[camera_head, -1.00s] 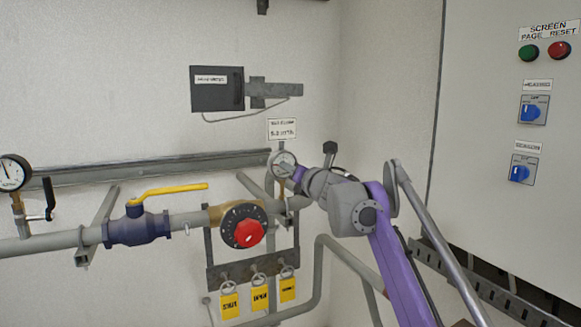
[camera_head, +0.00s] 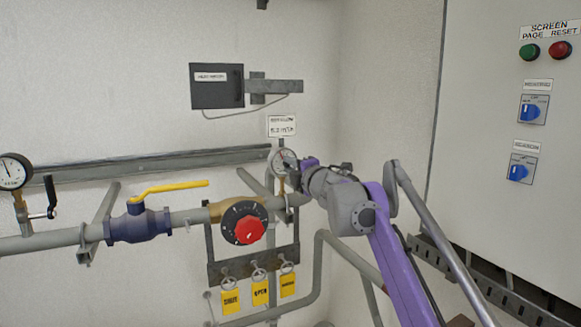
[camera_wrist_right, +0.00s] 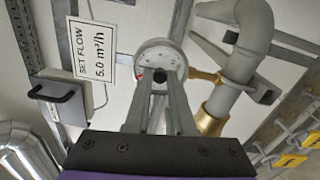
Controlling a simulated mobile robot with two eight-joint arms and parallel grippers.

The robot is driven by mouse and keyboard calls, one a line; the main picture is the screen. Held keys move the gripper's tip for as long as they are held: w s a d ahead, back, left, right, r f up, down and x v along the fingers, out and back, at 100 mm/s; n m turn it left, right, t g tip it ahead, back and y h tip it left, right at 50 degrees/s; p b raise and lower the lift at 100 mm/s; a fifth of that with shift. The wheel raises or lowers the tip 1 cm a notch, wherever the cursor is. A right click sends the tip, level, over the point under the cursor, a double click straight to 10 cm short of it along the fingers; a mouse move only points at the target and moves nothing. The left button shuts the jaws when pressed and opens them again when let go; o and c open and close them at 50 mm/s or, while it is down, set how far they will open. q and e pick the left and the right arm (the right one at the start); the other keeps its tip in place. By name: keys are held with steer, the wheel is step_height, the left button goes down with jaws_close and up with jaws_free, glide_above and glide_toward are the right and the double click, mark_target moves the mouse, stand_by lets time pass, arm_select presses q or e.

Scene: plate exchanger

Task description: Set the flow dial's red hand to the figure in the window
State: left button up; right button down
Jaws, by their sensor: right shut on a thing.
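The flow dial (camera_head: 285,157) is a small round white-faced gauge on the pipework, left of my right gripper (camera_head: 295,177). In the right wrist view the dial (camera_wrist_right: 161,53) faces me, with fine marks around its rim. The two grey fingers of my right gripper (camera_wrist_right: 160,78) meet over the lower middle of its face and are shut on the dial's centre part. They hide that part and most of the red hand, so its reading cannot be told. The white sign (camera_wrist_right: 90,52) beside it reads "SET FLOW 5.0 m³/h". My left gripper is not in view.
A pipe with a yellow-handled valve (camera_head: 138,225) and a red knob (camera_head: 248,231) runs left of the dial. Yellow tags (camera_head: 260,291) hang below. A brass fitting (camera_wrist_right: 209,121) and grey pipe (camera_wrist_right: 246,55) are close right of the fingers. A control cabinet (camera_head: 510,215) stands right.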

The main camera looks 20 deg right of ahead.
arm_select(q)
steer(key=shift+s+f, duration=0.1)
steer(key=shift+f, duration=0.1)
arm_select(e)
steer(key=m, duration=0.4)
steer(key=shift+m, duration=0.4)
steer(key=c, duration=0.8)
jaws_free()
steer(key=shift+o, duration=0.2)
steer(key=shift+s+f+b, duration=0.1)
steer(key=shift+s+b, duration=0.2)
steer(key=shift+s, duration=0.15)
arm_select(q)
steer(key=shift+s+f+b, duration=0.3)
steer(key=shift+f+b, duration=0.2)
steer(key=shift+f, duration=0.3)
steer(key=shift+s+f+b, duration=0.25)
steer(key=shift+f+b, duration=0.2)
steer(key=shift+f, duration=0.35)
arm_select(e)
steer(key=s, duration=1)
steer(key=shift+d, duration=0.2)
